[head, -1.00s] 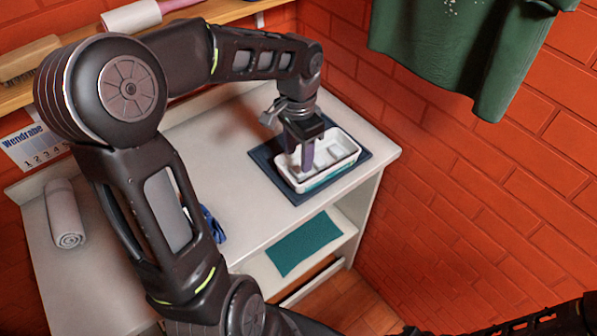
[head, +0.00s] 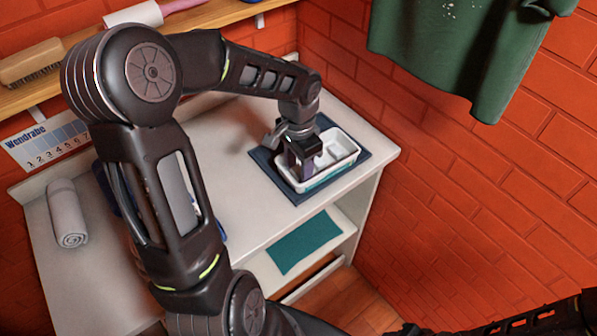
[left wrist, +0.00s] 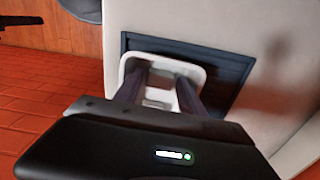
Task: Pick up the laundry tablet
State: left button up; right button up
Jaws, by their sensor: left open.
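A white tray (head: 347,160) with inner compartments and a teal lower side sits on a dark mat (head: 262,158) on the counter. My left gripper (head: 303,172) points down with its fingers inside the tray's near left part. In the left wrist view, the open fingers (left wrist: 164,88) reach down into the tray (left wrist: 198,73). Something white (left wrist: 158,97) shows between them, and I cannot tell whether it is the laundry tablet or part of the tray. The gripper hides part of the tray's inside. My right gripper is not clearly seen.
A rolled grey towel (head: 67,215) lies at the counter's left. A teal cloth (head: 304,243) lies on the shelf below. A wall shelf (head: 80,62) holds a brush (head: 30,62). A green garment (head: 470,50) hangs at the right. The counter's middle (head: 225,150) is clear.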

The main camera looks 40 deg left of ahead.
aim_at(299, 171)
pick_arm(q)
jog(key=shift+c, duration=0.5)
grip_shut()
jog(key=shift+r, duration=0.1)
notch_tip(299, 171, up, 10)
jog(key=b, duration=0.1)
dwell(1.0)
